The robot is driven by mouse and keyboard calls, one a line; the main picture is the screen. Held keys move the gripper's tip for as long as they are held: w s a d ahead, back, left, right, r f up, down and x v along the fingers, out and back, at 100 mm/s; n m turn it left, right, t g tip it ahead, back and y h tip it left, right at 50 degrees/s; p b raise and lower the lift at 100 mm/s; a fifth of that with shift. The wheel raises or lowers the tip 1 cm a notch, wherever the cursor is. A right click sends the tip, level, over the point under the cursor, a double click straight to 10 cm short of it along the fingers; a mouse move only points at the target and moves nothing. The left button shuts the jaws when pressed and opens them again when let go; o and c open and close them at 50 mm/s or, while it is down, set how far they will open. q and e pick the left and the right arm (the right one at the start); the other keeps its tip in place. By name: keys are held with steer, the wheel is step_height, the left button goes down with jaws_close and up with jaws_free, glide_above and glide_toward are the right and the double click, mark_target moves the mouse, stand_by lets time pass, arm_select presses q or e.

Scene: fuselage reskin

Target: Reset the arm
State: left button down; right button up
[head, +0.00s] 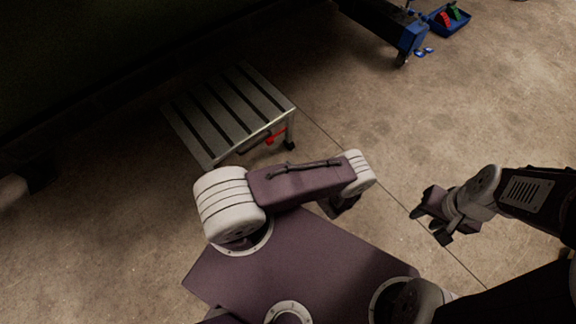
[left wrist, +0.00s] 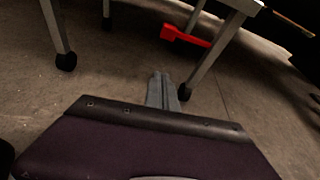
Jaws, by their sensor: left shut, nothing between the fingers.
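My left arm is folded across the middle of the head view, over my base. In that view its gripper is mostly hidden beneath the arm; only a dark part shows below the wrist joint. In the left wrist view my left gripper (left wrist: 161,76) shows as two grey fingers close together, with nothing between them. It points at the floor near the legs of a metal step stand. My right gripper (head: 426,219) is at the right of the head view, its dark fingers apart and empty above bare floor.
A blue cart (head: 395,28) and a blue tray (head: 450,20) are at the top right. Open concrete floor lies right of the stand.

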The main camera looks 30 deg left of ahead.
arm_select(q)
steer(key=shift+d, duration=0.15)
stand_by(0.4)
steer(key=w+a+r+n+g+p, duration=0.1)
steer(key=w+r+n+p, duration=0.15)
steer(key=w+r, duration=0.4)
steer(key=w+r+n+g+p, duration=0.1)
steer(key=w+r+n, duration=0.2)
steer(key=r, duration=0.7)
steer(key=s+a+r+n+g+h+p, duration=0.25)
steer(key=r+n, duration=0.25)
steer(key=r, duration=0.6)
steer(key=s+a+r+n+g+h+p, duration=0.1)
steer(key=s+a+r+n+g+h, duration=0.15)
steer(key=s+r+n, duration=0.4)
steer(key=s+d+r+n+t+h+p, duration=0.25)
steer(key=s+d+n+h, duration=0.25)
steer(key=s+d+h, duration=0.45)
step_height(320, 180, up, 39)
steer(key=d+y+p, duration=0.1)
steer(key=d+p, duration=0.1)
steer(key=p, duration=3.5)
steer(key=shift+w, duration=0.4)
